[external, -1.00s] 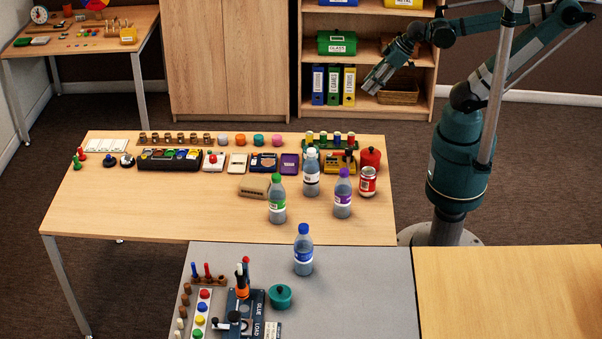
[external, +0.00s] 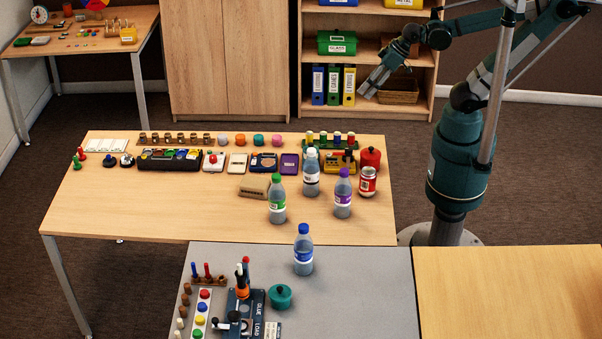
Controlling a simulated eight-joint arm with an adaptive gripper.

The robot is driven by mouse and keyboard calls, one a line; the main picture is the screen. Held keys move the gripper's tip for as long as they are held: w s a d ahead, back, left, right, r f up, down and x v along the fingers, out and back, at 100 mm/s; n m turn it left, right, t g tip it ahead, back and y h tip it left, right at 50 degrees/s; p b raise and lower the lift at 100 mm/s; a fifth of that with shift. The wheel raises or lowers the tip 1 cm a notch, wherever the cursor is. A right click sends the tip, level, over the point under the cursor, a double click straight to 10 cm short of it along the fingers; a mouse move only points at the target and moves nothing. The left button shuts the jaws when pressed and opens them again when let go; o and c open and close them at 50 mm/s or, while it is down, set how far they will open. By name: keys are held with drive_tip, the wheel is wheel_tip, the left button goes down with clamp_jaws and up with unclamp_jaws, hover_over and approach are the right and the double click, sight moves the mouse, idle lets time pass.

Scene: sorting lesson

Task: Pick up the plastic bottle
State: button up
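Several plastic bottles stand upright. A green-capped bottle (external: 277,200), a white-capped bottle (external: 311,176) and a purple-capped bottle (external: 343,194) are on the right part of the wooden table (external: 150,215). A blue-capped bottle (external: 303,250) stands on the grey table (external: 360,290) in front. My gripper (external: 366,90) is in the air, at the upper right in front of the shelf, beyond the wooden table and apart from all bottles. It is small in view, and I cannot tell how far its fingers are apart. I see nothing held in it.
A red-and-white can (external: 367,181) and a red pot (external: 370,158) stand right of the bottles. A small brown block (external: 254,187) lies left of the green-capped bottle. Gadgets line the wooden table's back. A teal pot (external: 280,296) is on the grey table. The right table (external: 510,290) is bare.

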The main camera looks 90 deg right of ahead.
drive_tip(key=w+a+f+m+g+y, duration=0.1)
drive_tip(key=w+a+f+m+y, duration=0.3)
drive_tip(key=a, duration=0.4)
drive_tip(key=w+a+f+m+y, duration=0.1)
drive_tip(key=w+a+m+y, duration=0.15)
drive_tip(key=a+m, duration=0.45)
drive_tip(key=m+g+y, duration=0.2)
drive_tip(key=m+y, duration=0.3)
drive_tip(key=m, duration=0.2)
approach(344, 170)
drive_tip(key=f, duration=0.2)
drive_tip(key=shift+w+a+m+y, duration=0.1)
drive_tip(key=shift+a+m+y, duration=0.15)
drive_tip(key=shift+a+m, duration=0.65)
drive_tip(key=shift+a, duration=0.15)
drive_tip(key=shift+b+x, duration=0.3)
drive_tip(key=shift+x, duration=0.85)
drive_tip(key=shift+w+a, duration=0.1)
drive_tip(key=shift+b+x, duration=0.8)
drive_tip(key=shift+x, duration=1.7)
drive_tip(key=shift+w, duration=0.15)
